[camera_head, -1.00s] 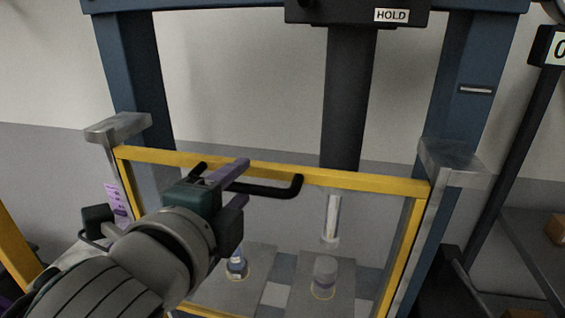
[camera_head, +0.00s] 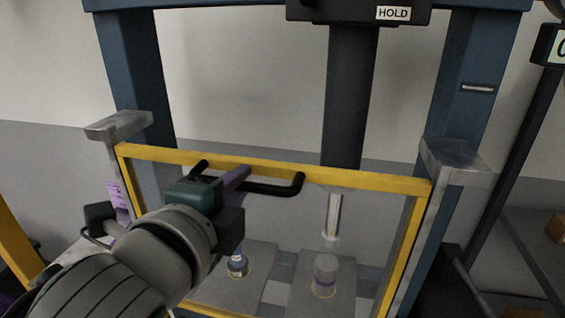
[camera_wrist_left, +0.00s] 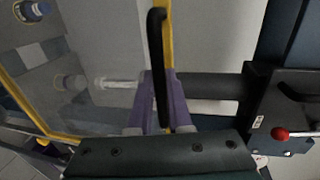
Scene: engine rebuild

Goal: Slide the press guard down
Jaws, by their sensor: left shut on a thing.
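The press guard (camera_head: 290,173) is a clear panel in a yellow frame, set between the two posts of the blue press. A black handle (camera_head: 285,188) runs along its top bar. My left gripper (camera_head: 238,178), with purple fingers, is shut on the left part of this handle. In the left wrist view, the black handle (camera_wrist_left: 158,60) passes between the purple fingers (camera_wrist_left: 162,100). The guard's top bar is level with the metal brackets on the posts. The guard's lower edge is mostly hidden by my arm and the picture's edge. My right gripper is not in view.
Behind the clear panel are the press ram (camera_head: 346,100), a silver pin (camera_head: 333,215) below it and a grey cylinder (camera_head: 325,272) on a block. A small blue-labelled bottle (camera_head: 238,265) stands to the left. A red knob (camera_wrist_left: 280,133) shows on the press head.

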